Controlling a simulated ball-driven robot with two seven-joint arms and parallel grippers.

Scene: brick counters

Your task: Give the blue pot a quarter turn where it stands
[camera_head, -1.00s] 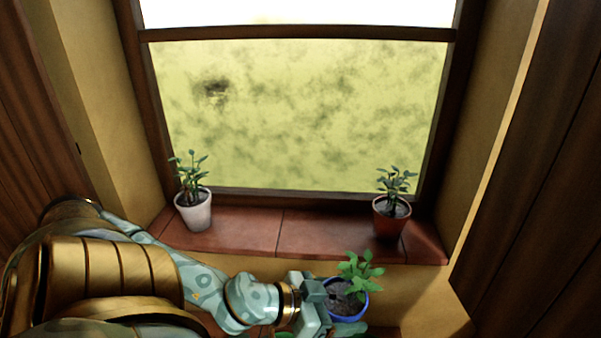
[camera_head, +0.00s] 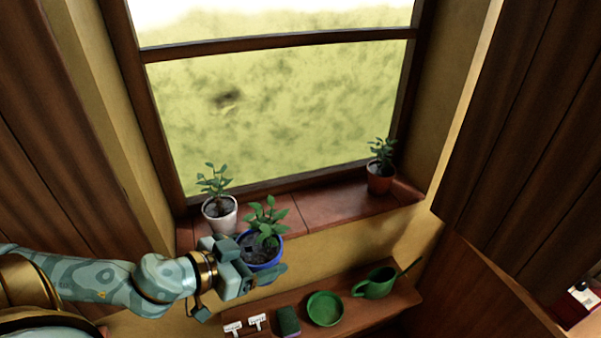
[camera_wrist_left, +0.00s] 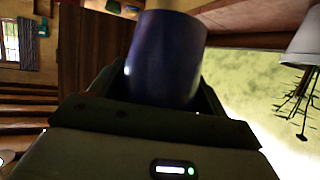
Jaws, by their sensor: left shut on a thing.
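The blue pot (camera_head: 264,260) holds a leafy green plant and dark soil. My left gripper (camera_head: 256,268) is shut on it from the left, with a finger across its near side. The pot looks held up in front of the sill's front edge, close to the white pot, with the lower shelf below; the gap beneath it is hard to judge. In the left wrist view the blue pot (camera_wrist_left: 165,55) fills the space between the fingers (camera_wrist_left: 160,90); its plant is not clearly seen there. My right gripper is not in view.
On the brick-red sill (camera_head: 320,208) stand a white potted plant (camera_head: 221,221) at left and a red-brown one (camera_head: 380,182) at right, with free room between. The lower shelf (camera_head: 345,292) holds a green saucer (camera_head: 325,308), watering can (camera_head: 378,283), green sponge (camera_head: 288,320) and white labels (camera_head: 257,321).

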